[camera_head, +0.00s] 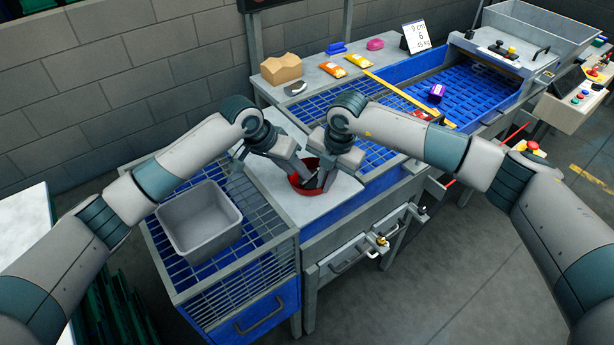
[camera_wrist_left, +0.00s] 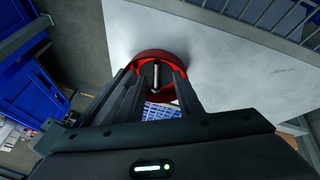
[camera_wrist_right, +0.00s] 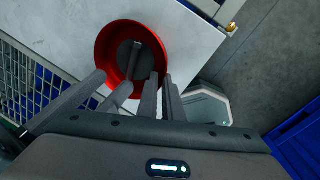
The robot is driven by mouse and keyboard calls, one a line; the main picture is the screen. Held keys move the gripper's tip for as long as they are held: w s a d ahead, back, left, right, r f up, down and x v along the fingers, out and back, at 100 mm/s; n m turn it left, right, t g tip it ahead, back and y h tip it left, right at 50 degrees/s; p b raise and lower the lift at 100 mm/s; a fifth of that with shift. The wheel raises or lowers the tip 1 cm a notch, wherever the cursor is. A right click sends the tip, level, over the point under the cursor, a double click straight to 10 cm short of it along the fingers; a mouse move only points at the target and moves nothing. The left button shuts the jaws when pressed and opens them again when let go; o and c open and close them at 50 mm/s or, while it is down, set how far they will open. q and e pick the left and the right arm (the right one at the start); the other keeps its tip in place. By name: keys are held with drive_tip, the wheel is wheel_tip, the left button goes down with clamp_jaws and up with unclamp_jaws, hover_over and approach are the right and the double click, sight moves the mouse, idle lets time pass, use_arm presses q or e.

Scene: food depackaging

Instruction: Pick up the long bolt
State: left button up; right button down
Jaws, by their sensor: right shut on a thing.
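A red round bowl (camera_head: 296,183) with a dark inside is on the pale worktop (camera_head: 335,198). It also shows in the left wrist view (camera_wrist_left: 140,60) and the right wrist view (camera_wrist_right: 105,48). A slim silver bolt (camera_wrist_left: 156,74) shows inside the bowl in the left wrist view. My left gripper (camera_wrist_left: 157,82) is open at the bowl, its fingers on either side of the bolt and apart from each other. My right gripper (camera_wrist_right: 160,78) has its fingers close together at the bowl's near wall and is shut on it. The bolt's lower end is hidden.
A grey bin (camera_head: 200,222) stands on a wire rack to the left. A cardboard box (camera_head: 281,69), yellow packets (camera_head: 359,60) and a pink item (camera_head: 375,44) lie at the back. A purple item (camera_head: 437,92) sits on the blue grid. Both arms are close together over the bowl.

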sight(302, 183)
use_arm(q)
drive_tip(key=s+f, duration=0.1)
drive_tip(key=f, duration=0.1)
drive_tip(key=shift+s+d+f+g, duration=0.3)
drive_tip(key=shift+s+d+f, duration=0.05)
drive_tip(key=shift+d+f, duration=0.05)
use_arm(e)
drive_tip(key=shift+a, duration=0.45)
use_arm(q)
drive_tip(key=shift+w+d+f, duration=0.2)
drive_tip(key=shift+w+f, duration=0.1)
drive_tip(key=shift+w, duration=0.15)
drive_tip(key=shift+c, duration=0.7)
use_arm(e)
drive_tip(key=shift+w+d+f, duration=0.3)
drive_tip(key=shift+w+f, duration=0.1)
use_arm(q)
drive_tip(key=shift+w, duration=0.1)
drive_tip(key=c, duration=0.6)
use_arm(e)
drive_tip(key=shift+w+d, duration=0.1)
drive_tip(key=shift+w, duration=0.05)
use_arm(q)
clamp_jaws()
use_arm(e)
drive_tip(key=shift+d+f, duration=0.1)
use_arm(q)
drive_tip(key=shift+a+r, duration=0.1)
drive_tip(key=shift+r, duration=0.05)
